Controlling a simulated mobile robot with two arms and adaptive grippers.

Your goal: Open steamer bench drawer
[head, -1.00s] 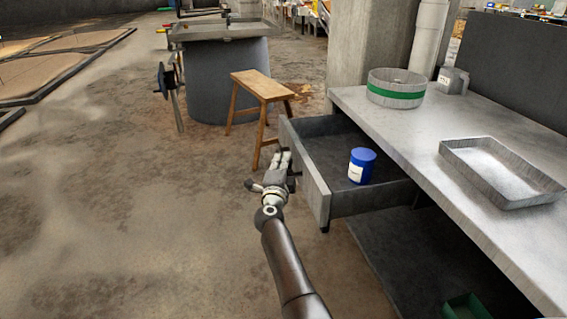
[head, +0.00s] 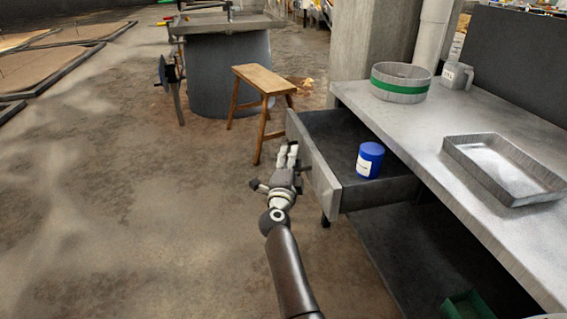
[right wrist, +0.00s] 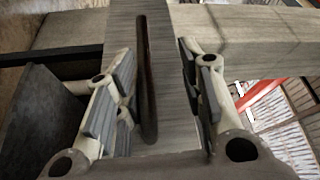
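The steamer bench drawer (head: 326,180) stands pulled out from under the grey bench top, open toward the left. A blue jar (head: 370,160) with a white label stands inside it. My right gripper (head: 288,157) is at the outer face of the drawer front. In the right wrist view, the fingers of my right gripper (right wrist: 160,90) are spread on either side of a long dark handle (right wrist: 147,80) on the grey drawer front (right wrist: 180,100). The handle is nearer the left finger, with a clear gap to the right finger. My left gripper is not in view.
On the bench top (head: 415,135) stand a round container with a green band (head: 400,84), a grey jug (head: 456,76) and a shallow metal tray (head: 503,168). A wooden stool (head: 262,82) stands just beyond the drawer. The floor left of my right arm is clear.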

